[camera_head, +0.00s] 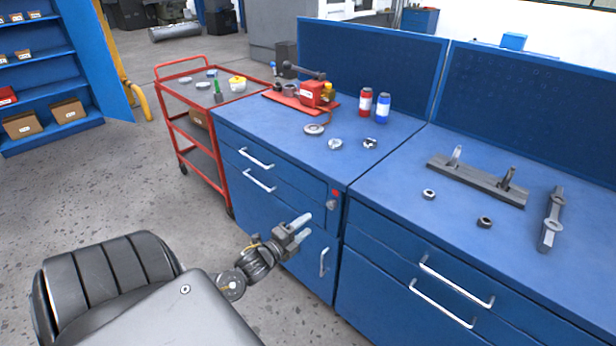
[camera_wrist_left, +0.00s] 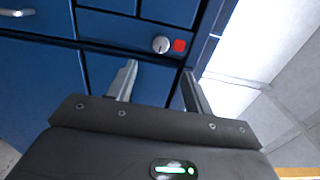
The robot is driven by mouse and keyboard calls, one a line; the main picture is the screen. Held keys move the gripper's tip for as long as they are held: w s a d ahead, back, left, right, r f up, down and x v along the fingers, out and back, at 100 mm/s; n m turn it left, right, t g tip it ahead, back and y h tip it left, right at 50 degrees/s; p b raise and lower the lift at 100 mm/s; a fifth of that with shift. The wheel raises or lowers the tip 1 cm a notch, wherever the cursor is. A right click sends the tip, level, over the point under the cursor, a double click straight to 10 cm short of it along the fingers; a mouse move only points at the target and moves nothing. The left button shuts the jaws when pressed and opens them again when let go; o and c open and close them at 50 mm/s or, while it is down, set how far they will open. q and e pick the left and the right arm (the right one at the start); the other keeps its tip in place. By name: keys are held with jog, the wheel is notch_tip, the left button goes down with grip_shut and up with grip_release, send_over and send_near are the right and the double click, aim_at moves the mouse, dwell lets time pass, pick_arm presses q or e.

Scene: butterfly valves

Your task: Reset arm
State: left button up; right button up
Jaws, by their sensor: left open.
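My left gripper (camera_head: 303,228) is in front of the blue workbench's cabinet doors in the head view, below the tabletop. Its two fingers are apart with nothing between them. In the left wrist view the open fingers (camera_wrist_left: 158,88) point toward the blue cabinet front, near a round lock and a red tag (camera_wrist_left: 179,45). My right gripper is not in view. On the bench (camera_head: 385,170) are a red valve device (camera_head: 312,93), a dark metal bracket (camera_head: 477,180) and a grey bar-shaped part (camera_head: 551,218).
A red cart (camera_head: 205,118) with small parts stands left of the bench. A red can (camera_head: 366,102) and a blue can (camera_head: 383,107) stand near the back panel. Small rings and nuts (camera_head: 429,194) lie on the tabletop. Blue shelves (camera_head: 48,75) are at the far left. Open floor lies left of the bench.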

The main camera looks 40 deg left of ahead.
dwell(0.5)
pick_arm(q)
jog(key=s+a+f+n+g+y, duration=0.1)
jog(key=s+a+f+n+g, duration=0.25)
jog(key=f, duration=0.65)
jog(key=s+d+f+n+g+y, duration=0.1)
jog(key=s+f+n+g, duration=0.25)
jog(key=s+f, duration=0.45)
jog(key=s+a+f+n+g, duration=0.2)
jog(key=s+f+n, duration=0.15)
jog(key=f, duration=0.85)
jog(key=s+d+f+n+g, duration=0.2)
jog(key=s+d+f, duration=0.2)
jog(key=s+f, duration=0.25)
jog(key=s+d+f+n+g, duration=0.25)
jog(key=s+f, duration=0.25)
jog(key=s, duration=0.3)
jog(key=s+d+f+g+h, duration=0.1)
jog(key=s+d+f, duration=0.1)
jog(key=s+d, duration=0.4)
jog(key=s+d+f+g+h, duration=0.1)
jog(key=s+d+f+g, duration=0.1)
jog(key=s+d, duration=0.4)
jog(key=d+f, duration=0.1)
jog(key=d, duration=0.3)
jog(key=shift+f+n, duration=0.25)
jog(key=shift+n, duration=0.05)
jog(key=shift+s+g, duration=0.1)
jog(key=shift+g, duration=0.15)
